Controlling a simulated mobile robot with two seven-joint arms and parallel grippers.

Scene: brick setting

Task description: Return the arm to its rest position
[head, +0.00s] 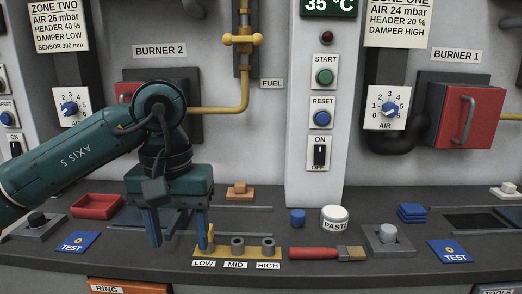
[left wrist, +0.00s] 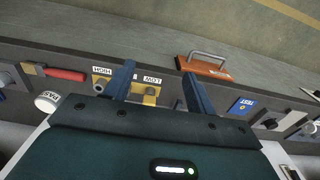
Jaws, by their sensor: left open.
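My left arm (head: 75,160) comes in from the left. Its gripper (head: 178,243) points down with its two blue fingers apart and nothing seen between them. It hangs over the ledge at the left end of the yellow block (head: 252,251) marked LOW, MID and HIGH. The right finger overlaps a yellow peg (head: 210,238) at the LOW place; I cannot tell if they touch. In the left wrist view the open fingers (left wrist: 158,78) stand near the yellow block (left wrist: 125,90). My right gripper is not in view.
A brush with a red handle (head: 313,254), a paste pot (head: 334,218) and a red tray (head: 96,206) are on the ledge (head: 120,262). The panel with burner 2 (head: 128,90) and a yellow fuel pipe (head: 215,109) stand behind the arm.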

